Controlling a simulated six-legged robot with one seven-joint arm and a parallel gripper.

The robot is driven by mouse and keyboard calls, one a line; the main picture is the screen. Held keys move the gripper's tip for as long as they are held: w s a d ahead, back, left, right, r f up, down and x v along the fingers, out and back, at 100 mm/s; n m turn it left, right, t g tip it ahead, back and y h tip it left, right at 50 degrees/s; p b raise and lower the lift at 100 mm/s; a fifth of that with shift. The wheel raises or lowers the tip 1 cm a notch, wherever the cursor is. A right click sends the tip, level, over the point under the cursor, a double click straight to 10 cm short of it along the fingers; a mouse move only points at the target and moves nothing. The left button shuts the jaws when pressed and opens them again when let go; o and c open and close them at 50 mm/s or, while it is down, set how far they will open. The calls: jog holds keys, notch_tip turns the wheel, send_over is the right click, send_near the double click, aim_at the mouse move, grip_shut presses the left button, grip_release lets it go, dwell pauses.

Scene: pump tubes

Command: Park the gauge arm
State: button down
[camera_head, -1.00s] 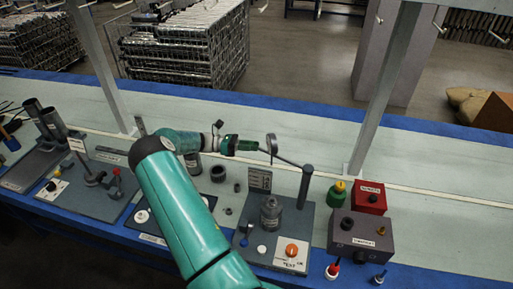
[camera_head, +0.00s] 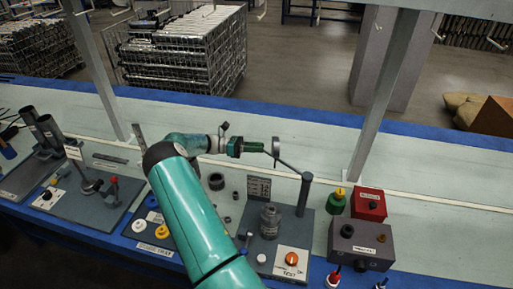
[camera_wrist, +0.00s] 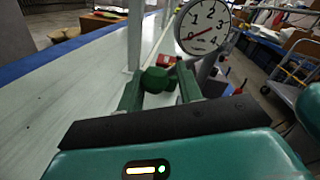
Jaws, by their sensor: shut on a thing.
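The gauge arm is a thin dark rod (camera_head: 290,168) running from the top of an upright grey post (camera_head: 304,193) up and left to a round gauge (camera_head: 276,152). The gauge shows almost edge-on in the head view. Its white numbered dial (camera_wrist: 203,25) with a red needle faces the wrist camera, right of the fingers. My gripper (camera_head: 266,149) is at the gauge end, shut on the gauge arm. In the wrist view my fingers (camera_wrist: 159,86) stand apart, with a dark green rounded piece (camera_wrist: 155,80) between them. The exact grip contact is hidden.
Below the rod a plate carries a grey bottle-like part (camera_head: 270,220) and an orange knob (camera_head: 291,259). A green container (camera_head: 337,201), red box (camera_head: 370,204) and dark grey box (camera_head: 360,242) stand right of the post. A frame upright (camera_head: 381,95) rises behind. The bench behind is clear.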

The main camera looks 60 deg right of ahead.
jog(key=shift+s+d+r, duration=0.2)
jog(key=shift+s+d, duration=0.25)
jog(key=shift+d, duration=0.2)
jog(key=c, duration=1.2)
grip_release()
jog(key=shift+d+f, duration=0.15)
jog(key=shift+o, duration=0.2)
jog(key=shift+s, duration=0.15)
jog(key=shift+w+a+f, duration=0.1)
jog(key=shift+w+a, duration=0.1)
jog(key=shift+a, duration=0.1)
jog(key=shift+w+a+f, duration=0.1)
jog(key=shift+w+f, duration=0.05)
jog(key=shift+f, duration=0.05)
jog(key=v, duration=1.3)
jog(key=shift+w+r, duration=0.3)
jog(key=shift+r, duration=0.1)
jog(key=shift+a, duration=0.1)
